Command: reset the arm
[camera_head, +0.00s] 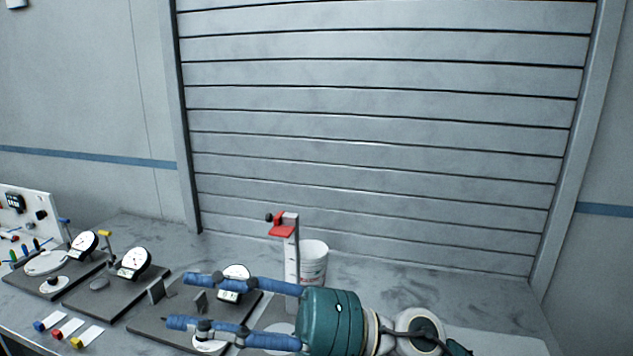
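My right gripper (180,301) reaches in from the lower right, with a teal body and two blue fingers pointing left. The fingers are spread wide apart, and nothing is held between them. It hovers over or just above the right dark base plate (150,327); the exact height is hard to tell. The gripper partly hides that plate and the dial gauge (236,271) on it. My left gripper is not in view.
A white upright post (291,262) with a red top piece (283,231) stands just behind my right gripper, beside a white tub (314,262). More dial gauges (133,262) on dark plates and small colored blocks with white labels (89,337) lie left. The table's back right is clear.

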